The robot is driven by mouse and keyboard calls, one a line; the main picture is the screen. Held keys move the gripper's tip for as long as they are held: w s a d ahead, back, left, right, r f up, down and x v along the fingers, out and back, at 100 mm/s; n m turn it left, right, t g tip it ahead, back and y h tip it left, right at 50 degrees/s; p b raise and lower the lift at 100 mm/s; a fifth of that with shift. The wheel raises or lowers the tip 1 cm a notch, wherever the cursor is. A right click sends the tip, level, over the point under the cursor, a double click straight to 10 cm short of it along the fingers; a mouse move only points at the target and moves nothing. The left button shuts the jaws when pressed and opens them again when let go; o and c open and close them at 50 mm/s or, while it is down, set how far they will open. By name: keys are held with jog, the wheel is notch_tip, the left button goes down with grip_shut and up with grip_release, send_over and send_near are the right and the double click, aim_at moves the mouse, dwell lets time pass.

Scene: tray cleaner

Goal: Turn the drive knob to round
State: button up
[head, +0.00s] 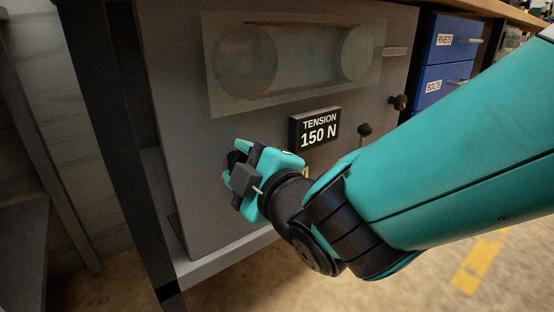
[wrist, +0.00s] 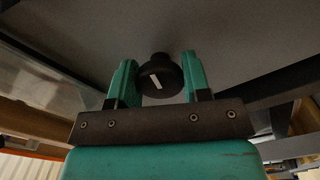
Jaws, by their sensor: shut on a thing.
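The drive knob is a round black knob on the grey front panel (head: 190,130) of the machine. In the wrist view the knob (wrist: 160,77) sits between the two teal fingers, with a short white mark, slightly tilted, on its face. In the head view a dark part of the knob (head: 237,157) shows between the fingers. My gripper (head: 236,162) is at the panel's lower left, shut on the knob; it also shows in the wrist view (wrist: 160,80). My gripper and wrist hide any labels around the knob.
A display (head: 315,129) reads "TENSION 150 N" above my wrist. A glazed window (head: 300,60) with two rollers is higher up. A black-tipped lever (head: 364,130) and a black knob (head: 398,102) stick out at right. Blue drawers (head: 447,80) stand beyond.

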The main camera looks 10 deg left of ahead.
jog(key=m+b, duration=0.1)
jog(key=m, duration=0.2)
jog(key=m+b, duration=0.1)
jog(key=m, duration=0.1)
jog(key=shift+w+d+f+m+b, duration=0.1)
jog(key=shift+f+m+b, duration=0.15)
jog(key=shift+m+b, duration=0.1)
jog(key=m+b, duration=0.2)
jog(key=m, duration=0.3)
jog(key=shift+b, duration=0.3)
jog(key=m+b, duration=0.2)
jog(key=m, duration=0.3)
jog(key=shift+m, duration=0.35)
jog(key=m+b, duration=0.2)
jog(key=m, duration=0.3)
jog(key=shift+m+b, duration=0.3)
jog(key=shift+b, duration=0.1)
jog(key=m+b, duration=0.2)
jog(key=m, duration=0.3)
jog(key=shift+r, duration=0.1)
jog(key=m, duration=0.5)
jog(key=shift+r+m+b, duration=0.1)
jog(key=shift+m+b, duration=0.3)
jog(key=m, duration=1)
jog(key=shift+m, duration=0.3)
